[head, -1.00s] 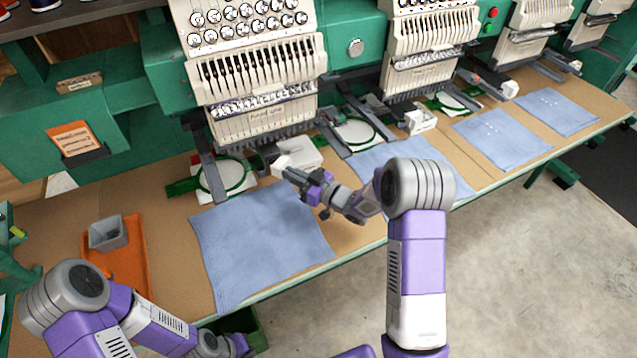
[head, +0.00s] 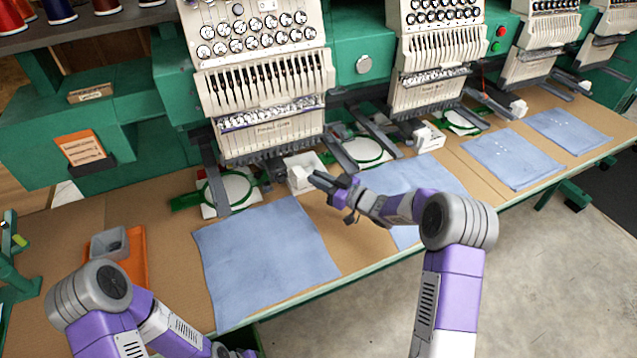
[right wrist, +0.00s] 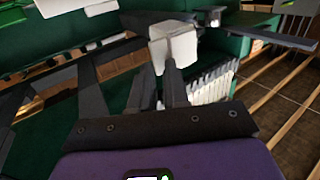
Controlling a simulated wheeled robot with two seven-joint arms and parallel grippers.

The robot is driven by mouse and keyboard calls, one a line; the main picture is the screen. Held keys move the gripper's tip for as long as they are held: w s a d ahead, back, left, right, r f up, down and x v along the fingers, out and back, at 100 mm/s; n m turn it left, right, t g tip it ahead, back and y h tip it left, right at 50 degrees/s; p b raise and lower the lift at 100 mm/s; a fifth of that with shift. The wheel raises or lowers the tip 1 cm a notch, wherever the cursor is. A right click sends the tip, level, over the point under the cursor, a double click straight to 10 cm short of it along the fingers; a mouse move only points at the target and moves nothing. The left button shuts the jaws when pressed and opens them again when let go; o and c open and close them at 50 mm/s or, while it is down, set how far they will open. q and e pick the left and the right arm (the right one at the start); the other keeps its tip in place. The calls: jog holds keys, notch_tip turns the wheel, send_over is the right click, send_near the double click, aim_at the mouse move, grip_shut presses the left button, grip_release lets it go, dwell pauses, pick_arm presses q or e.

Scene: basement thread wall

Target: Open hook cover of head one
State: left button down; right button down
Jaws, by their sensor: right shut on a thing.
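Head one (head: 262,85) is the leftmost cream embroidery head. In the right wrist view the white block (right wrist: 174,46) sits at the tips of the dark fingers (right wrist: 163,75). The fingers hide part of the cover, and I cannot tell how far it is swung. My left gripper (head: 238,352) is barely visible at the bottom edge; its jaws cannot be made out.
A green hoop (head: 230,190) lies left of the cover, and dark arms stick out under the head. Blue cloths (head: 262,255) lie in front on the tan table. More heads stand to the right.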

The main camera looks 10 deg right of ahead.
jog(key=shift+w+a+r, duration=0.15)
jog(key=shift+w+a, duration=0.1)
jog(key=shift+a, duration=0.3)
jog(key=c, duration=1.3)
grip_release()
jog(key=shift+s, duration=0.15)
jog(key=v, duration=0.5)
jog(key=p+v, duration=0.1)
jog(key=v, duration=0.2)
jog(key=shift+d, duration=0.55)
